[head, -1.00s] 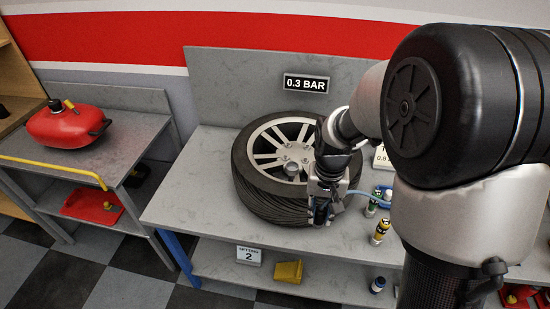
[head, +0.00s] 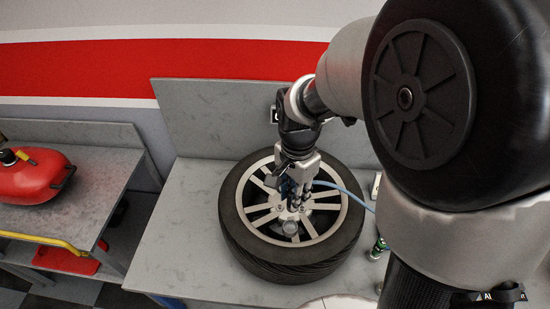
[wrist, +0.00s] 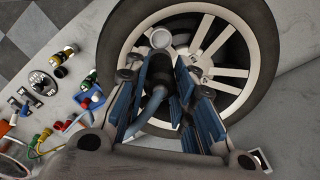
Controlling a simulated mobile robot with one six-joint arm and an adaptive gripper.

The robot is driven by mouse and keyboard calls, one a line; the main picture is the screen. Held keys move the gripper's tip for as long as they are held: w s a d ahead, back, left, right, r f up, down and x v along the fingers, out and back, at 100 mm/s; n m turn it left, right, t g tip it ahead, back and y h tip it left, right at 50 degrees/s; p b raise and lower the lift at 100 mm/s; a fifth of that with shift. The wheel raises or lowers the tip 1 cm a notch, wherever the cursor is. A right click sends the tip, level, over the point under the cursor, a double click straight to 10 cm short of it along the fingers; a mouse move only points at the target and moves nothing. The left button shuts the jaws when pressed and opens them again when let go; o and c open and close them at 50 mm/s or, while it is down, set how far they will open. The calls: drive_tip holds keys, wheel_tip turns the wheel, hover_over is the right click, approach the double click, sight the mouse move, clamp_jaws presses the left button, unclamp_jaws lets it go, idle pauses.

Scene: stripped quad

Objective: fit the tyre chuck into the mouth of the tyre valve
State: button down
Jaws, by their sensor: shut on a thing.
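The tyre (head: 290,268) lies flat on the bench on its light-grey spoked wheel (head: 326,240); it also fills the top of the wrist view (wrist: 262,85). My gripper (head: 292,203) points down over the wheel, near the hub. In the wrist view my gripper (wrist: 174,82) is shut on the tyre chuck (wrist: 157,70), a dark cylinder between the blue-padded fingers. A blue hose (wrist: 147,112) runs from the chuck and also shows in the head view (head: 345,189). I cannot make out the tyre valve; the fingers and chuck cover part of the wheel.
A grey back panel (head: 220,118) rises behind the tyre. Several small fittings (wrist: 60,72) lie left of the tyre in the wrist view.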

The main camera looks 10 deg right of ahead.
wheel_tip(320, 180, down, 12)
drive_tip(key=shift+w+f+b, duration=0.1)
drive_tip(key=shift+w+b, duration=0.05)
drive_tip(key=shift+b, duration=0.9)
drive_tip(key=shift+f, duration=0.2)
drive_tip(key=c, duration=1.3)
unclamp_jaws()
drive_tip(key=shift+r, duration=0.1)
drive_tip(key=shift+c, duration=0.2)
